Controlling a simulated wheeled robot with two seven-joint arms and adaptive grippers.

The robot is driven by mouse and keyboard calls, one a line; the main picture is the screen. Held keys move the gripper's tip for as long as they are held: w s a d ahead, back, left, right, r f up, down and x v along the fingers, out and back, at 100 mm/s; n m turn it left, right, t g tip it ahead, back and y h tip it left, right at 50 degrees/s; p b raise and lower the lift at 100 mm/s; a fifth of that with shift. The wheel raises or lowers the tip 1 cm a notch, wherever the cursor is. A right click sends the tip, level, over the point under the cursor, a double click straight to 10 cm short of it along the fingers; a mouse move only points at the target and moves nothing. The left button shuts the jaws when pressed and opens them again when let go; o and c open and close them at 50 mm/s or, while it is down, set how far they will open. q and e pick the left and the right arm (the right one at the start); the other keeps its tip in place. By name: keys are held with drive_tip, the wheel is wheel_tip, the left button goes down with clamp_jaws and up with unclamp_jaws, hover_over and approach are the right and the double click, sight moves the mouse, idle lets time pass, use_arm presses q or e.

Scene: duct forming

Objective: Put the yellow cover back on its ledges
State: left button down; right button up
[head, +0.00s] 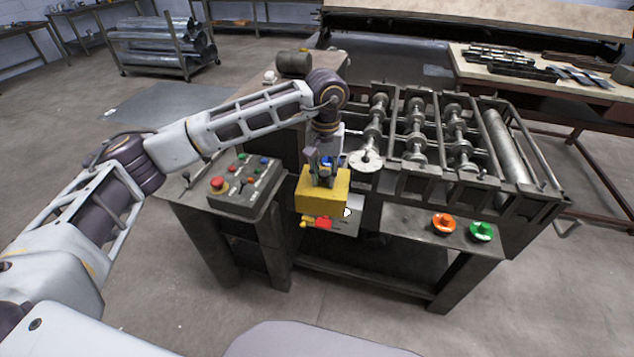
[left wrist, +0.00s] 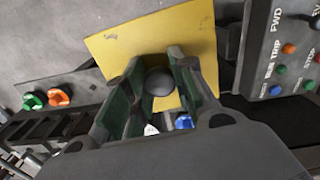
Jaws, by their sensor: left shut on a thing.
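The yellow cover (head: 322,192) hangs in my left gripper (head: 321,170), in front of the machine between the control box and the roller frame. In the left wrist view the gripper (left wrist: 160,88) is shut on a dark round knob (left wrist: 158,82) on the yellow cover (left wrist: 120,50). Below the cover in the head view, part of a grey panel shows with a red control (head: 323,223), a yellow one and a white one. I cannot make out the ledges, or whether the cover touches anything. My right gripper is not in view.
A control box (head: 240,185) with a red mushroom button stands left of the cover. The roller frame (head: 455,150) is at the right. Orange (head: 443,223) and green (head: 481,232) knobs sit on the front shelf. A pipe rack (head: 165,45) stands far back left.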

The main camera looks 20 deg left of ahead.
use_arm(q)
drive_tip(key=r+n, duration=0.2)
drive_tip(key=n, duration=0.1)
drive_tip(key=shift+s, duration=0.3)
drive_tip(key=n, duration=0.1)
drive_tip(key=r+n, duration=0.1)
drive_tip(key=n, duration=0.1)
drive_tip(key=shift+s+a, duration=0.35)
drive_tip(key=n, duration=0.1)
drive_tip(key=a+n, duration=0.1)
drive_tip(key=n, duration=0.1)
drive_tip(key=shift+s, duration=0.4)
drive_tip(key=n, duration=0.1)
drive_tip(key=a+n, duration=0.1)
drive_tip(key=n, duration=0.1)
drive_tip(key=shift+s+n, duration=0.3)
drive_tip(key=shift+s, duration=0.1)
drive_tip(key=shift+s+a+n, duration=0.1)
drive_tip(key=shift+n, duration=0.7)
drive_tip(key=shift+s+a+n, duration=0.1)
drive_tip(key=shift+n, duration=0.7)
drive_tip(key=shift+n, duration=0.5)
drive_tip(key=shift+w, duration=0.1)
